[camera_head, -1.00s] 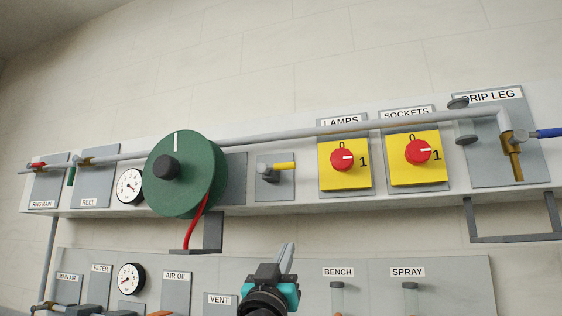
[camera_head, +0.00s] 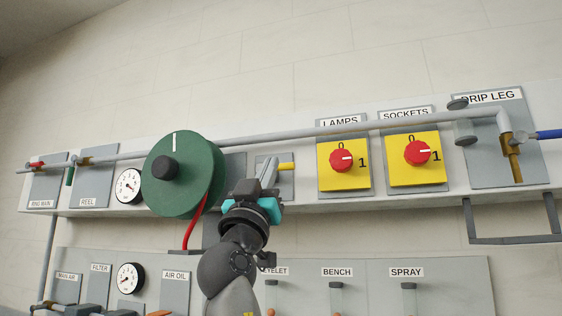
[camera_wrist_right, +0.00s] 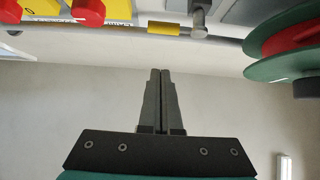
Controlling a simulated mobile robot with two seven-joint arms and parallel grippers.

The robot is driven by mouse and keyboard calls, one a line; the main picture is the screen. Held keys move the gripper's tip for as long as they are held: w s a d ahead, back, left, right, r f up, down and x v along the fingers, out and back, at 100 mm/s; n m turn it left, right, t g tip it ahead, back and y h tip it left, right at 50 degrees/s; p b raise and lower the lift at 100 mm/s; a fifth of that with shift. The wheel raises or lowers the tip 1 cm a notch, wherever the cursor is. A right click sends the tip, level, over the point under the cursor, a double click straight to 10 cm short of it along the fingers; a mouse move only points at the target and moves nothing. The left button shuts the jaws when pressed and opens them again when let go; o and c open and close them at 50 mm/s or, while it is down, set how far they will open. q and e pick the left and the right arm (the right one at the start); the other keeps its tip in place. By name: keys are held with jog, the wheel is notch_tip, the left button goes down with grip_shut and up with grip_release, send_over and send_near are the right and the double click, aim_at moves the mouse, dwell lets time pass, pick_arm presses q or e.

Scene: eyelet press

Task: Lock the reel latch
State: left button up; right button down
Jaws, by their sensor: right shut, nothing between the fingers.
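The reel latch is a small grey pivot with a yellow handle (camera_head: 287,167), on a grey plate right of the green hose reel (camera_head: 205,172). The handle points right, level. In the right wrist view, which is upside down, the yellow handle (camera_wrist_right: 163,28) and the reel (camera_wrist_right: 262,72) show at the top. My right gripper (camera_head: 270,168) is shut and empty. In the head view its fingers overlap the latch's pivot and hide most of it. In the wrist view the fingertips (camera_wrist_right: 160,72) show a gap to the handle. My left gripper is not in view.
Yellow LAMPS (camera_head: 330,180) and SOCKETS (camera_head: 400,172) switch boxes with red knobs sit right of the latch. A grey pipe (camera_head: 290,134) runs above it. A red hose (camera_head: 193,225) hangs below the reel. A lower panel (camera_head: 450,290) carries several labelled fittings.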

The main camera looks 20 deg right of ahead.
jog(key=p+x, duration=0.4)
jog(key=x, duration=0.5)
jog(key=shift+w+d+f+p, duration=0.15)
jog(key=shift+f+p, duration=0.05)
jog(key=shift+f, duration=0.75)
jog(key=shift+w+d+f+p, duration=0.15)
jog(key=shift+w+f, duration=0.05)
jog(key=shift+f, duration=0.75)
jog(key=shift+d, duration=0.1)
